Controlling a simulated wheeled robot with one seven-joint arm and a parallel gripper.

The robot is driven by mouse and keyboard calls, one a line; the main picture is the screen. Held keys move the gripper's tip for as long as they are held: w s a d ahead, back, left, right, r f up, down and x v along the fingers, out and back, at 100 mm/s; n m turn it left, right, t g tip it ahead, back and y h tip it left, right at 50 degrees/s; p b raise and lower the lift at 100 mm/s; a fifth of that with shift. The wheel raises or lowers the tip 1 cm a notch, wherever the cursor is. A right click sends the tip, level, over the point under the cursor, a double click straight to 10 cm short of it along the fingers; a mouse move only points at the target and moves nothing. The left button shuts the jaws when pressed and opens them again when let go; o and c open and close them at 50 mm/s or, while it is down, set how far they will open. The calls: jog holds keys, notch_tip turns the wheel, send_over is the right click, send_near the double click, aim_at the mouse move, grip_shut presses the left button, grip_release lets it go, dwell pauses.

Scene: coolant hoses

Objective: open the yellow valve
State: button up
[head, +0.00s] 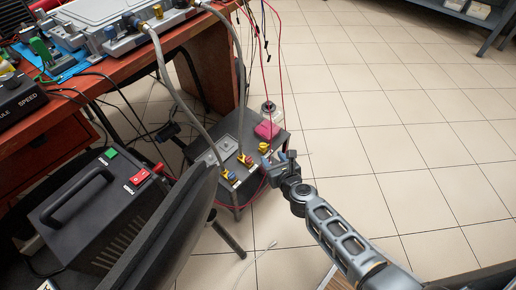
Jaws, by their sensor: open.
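A small yellow valve (263,147) sits on the right part of the top of a low grey box (283,141). Its handle is too small for me to tell its position. My gripper (270,160) is open, just in front of and to the right of the yellow valve. I cannot tell whether they touch. Two more fittings stand in a row to the left: one with red and yellow parts (246,161) and one with blue and yellow parts (229,177). A grey hose rises from each of these two.
A pink block (267,130) and a round metal-and-white item (268,108) are behind the yellow valve. Thin red cables hang there. A wooden bench (200,30) with equipment and a black machine with a handle (90,215) fill the left. Tiled floor (400,110) is clear at right.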

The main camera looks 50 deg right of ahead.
aim_at(264, 147)
jog(key=b+x, duration=0.3)
jog(key=x, duration=0.5)
jog(key=shift+c, duration=0.4)
grip_shut()
